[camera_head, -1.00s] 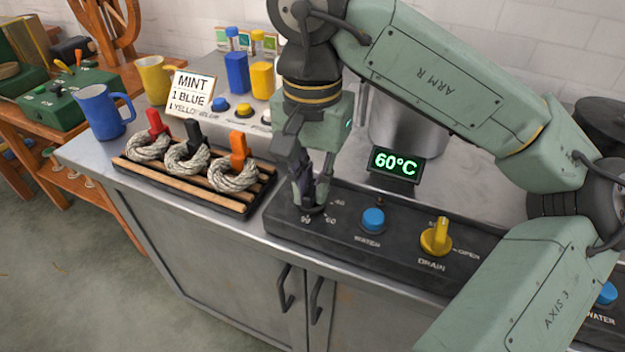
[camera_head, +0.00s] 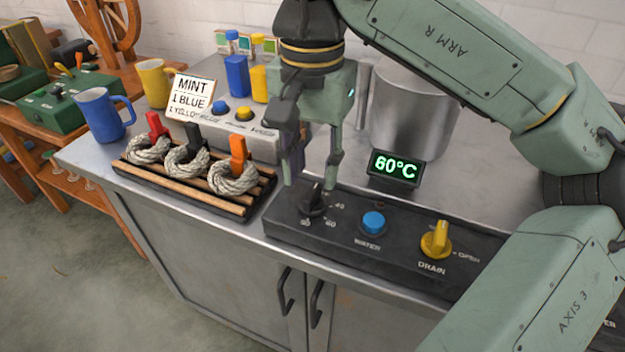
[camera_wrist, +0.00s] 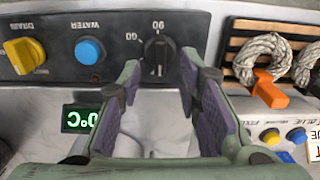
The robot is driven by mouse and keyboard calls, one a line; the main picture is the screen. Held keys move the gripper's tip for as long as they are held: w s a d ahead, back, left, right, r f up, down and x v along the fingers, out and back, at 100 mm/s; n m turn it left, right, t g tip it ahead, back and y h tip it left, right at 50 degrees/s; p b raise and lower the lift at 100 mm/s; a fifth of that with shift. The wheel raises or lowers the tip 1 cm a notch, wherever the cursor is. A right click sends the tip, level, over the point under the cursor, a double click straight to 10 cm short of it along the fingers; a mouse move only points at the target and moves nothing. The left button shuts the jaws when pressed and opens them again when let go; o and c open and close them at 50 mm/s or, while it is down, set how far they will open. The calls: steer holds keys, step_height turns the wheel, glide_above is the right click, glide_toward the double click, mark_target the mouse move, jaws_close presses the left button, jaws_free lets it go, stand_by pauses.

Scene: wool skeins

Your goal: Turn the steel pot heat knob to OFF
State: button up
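The black heat knob (camera_head: 314,200) sits at the left end of the dark control panel, with small temperature numbers around it. In the wrist view the knob (camera_wrist: 160,52) shows clearly, with 60 and 90 beside it; its exact setting is hard to read. My gripper (camera_head: 313,172) is open and empty, just above and behind the knob. Its fingers (camera_wrist: 158,72) show on either side of the knob in the wrist view, apart from it. The steel pot (camera_head: 412,115) stands behind the panel, partly hidden by my arm. The display (camera_head: 396,168) reads 60°C.
The blue water button (camera_head: 373,222) and yellow drain knob (camera_head: 436,240) are to the right on the same panel. A wooden rack (camera_head: 185,190) with several wool skeins stands to the left. Mugs and a mint sign (camera_head: 190,97) are behind it.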

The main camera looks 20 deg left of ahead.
mark_target(312, 191)
step_height(312, 191, up, 8)
stand_by(0.7)
